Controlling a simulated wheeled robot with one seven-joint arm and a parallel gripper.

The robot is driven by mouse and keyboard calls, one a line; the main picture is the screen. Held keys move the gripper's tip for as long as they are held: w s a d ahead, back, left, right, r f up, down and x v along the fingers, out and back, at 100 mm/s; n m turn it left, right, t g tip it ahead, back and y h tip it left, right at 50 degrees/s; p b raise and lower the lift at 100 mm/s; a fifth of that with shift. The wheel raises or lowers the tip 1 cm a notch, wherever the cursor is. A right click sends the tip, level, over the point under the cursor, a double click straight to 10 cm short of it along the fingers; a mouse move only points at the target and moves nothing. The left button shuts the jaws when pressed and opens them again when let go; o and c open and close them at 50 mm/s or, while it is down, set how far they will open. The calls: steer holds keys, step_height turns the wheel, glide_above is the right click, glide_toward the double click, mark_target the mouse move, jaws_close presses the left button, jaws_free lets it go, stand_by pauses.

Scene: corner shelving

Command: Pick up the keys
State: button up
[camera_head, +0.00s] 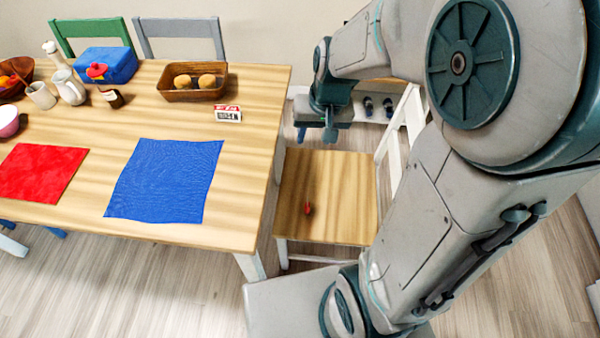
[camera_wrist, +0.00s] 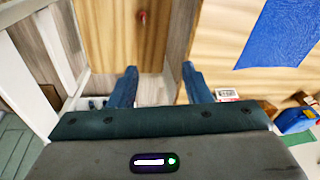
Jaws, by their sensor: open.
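A small red object, probably the keys (camera_head: 308,208), lies on the wooden seat of a white-framed chair (camera_head: 340,180). It also shows in the wrist view (camera_wrist: 142,16) near the top, on the seat. It is too small for me to make out its details. My gripper (camera_head: 315,134) is above the far edge of the seat, and its fingers point down. In the wrist view my gripper (camera_wrist: 157,82) has its two blue fingers wide apart with nothing between them. The red object is beyond the fingertips, apart from them.
The wooden table (camera_head: 255,130) stands left of the chair, its edge close to the seat. It holds a blue cloth (camera_head: 165,180), a red cloth (camera_head: 40,172), a basket (camera_head: 170,92) and a small calendar-like block (camera_head: 228,114). The chair's white backrest (camera_head: 400,130) rises on the right.

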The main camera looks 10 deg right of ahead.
steer(key=w+f+b, duration=0.2)
steer(key=f+b, duration=0.2)
steer(key=f, duration=0.9)
steer(key=w+d+f+m+g+h+b, duration=0.1)
steer(key=w+f+b, duration=0.2)
steer(key=f, duration=1.1)
steer(key=w+d+f+m+g+b, duration=0.1)
steer(key=w+f+b, duration=0.2)
steer(key=f, duration=1.1)
steer(key=shift+w+f+b, duration=0.1)
steer(key=shift+b, duration=1.25)
steer(key=shift+w+a+f+b, duration=0.1)
steer(key=shift+a+f+b, duration=0.05)
steer(key=shift+f, duration=0.85)
steer(key=shift+w+a+f+b, duration=0.1)
steer(key=shift+w+f, duration=0.05)
steer(key=shift+f, duration=0.8)
steer(key=shift+w+a+f+b, duration=0.1)
steer(key=shift+a+f+b, duration=0.05)
steer(key=shift+f, duration=0.85)
jaws_close()
